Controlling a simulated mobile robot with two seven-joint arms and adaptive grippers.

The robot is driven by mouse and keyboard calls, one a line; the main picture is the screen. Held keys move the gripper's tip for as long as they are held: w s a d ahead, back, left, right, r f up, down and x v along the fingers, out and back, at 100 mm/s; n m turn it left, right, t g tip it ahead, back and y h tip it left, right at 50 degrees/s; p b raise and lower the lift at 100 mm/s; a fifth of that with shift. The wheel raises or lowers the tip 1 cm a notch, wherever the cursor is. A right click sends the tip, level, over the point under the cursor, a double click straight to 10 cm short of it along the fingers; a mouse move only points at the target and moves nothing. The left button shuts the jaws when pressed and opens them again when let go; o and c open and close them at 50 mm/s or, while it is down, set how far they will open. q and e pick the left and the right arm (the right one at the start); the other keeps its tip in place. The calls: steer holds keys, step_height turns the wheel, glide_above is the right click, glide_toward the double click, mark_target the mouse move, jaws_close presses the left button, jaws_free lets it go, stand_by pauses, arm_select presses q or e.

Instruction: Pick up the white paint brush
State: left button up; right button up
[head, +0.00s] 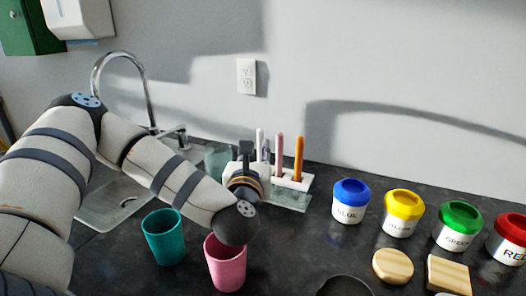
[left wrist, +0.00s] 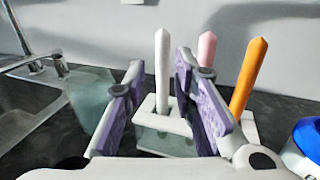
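The white paint brush (left wrist: 162,72) stands upright in a white holder (left wrist: 248,128) with a clear lower part. It also shows in the head view (head: 259,140), behind my left arm. My left gripper (left wrist: 159,82) is open, with its two purple-padded fingers on either side of the white brush. The brush appears between the fingers, with gaps on both sides; I cannot tell whether it is at fingertip depth. In the head view my left wrist (head: 245,185) hides part of the holder. My right gripper is not in view.
A pink brush (left wrist: 206,48) and an orange brush (left wrist: 247,75) stand close right of the right finger. A teal cup (head: 164,240) and pink cup (head: 226,268) stand below my arm. A faucet (head: 148,95) is left; paint jars, including blue (head: 350,205), are right.

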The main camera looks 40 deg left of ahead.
mark_target(260, 143)
arm_select(q)
steer(key=shift+w+a+r, duration=0.1)
steer(key=shift+w+a, duration=0.15)
steer(key=shift+w, duration=0.1)
steer(key=x, duration=0.5)
steer(key=shift+w+a+f, duration=0.1)
steer(key=shift+w+f, duration=0.2)
steer(key=shift+w, duration=0.15)
jaws_close()
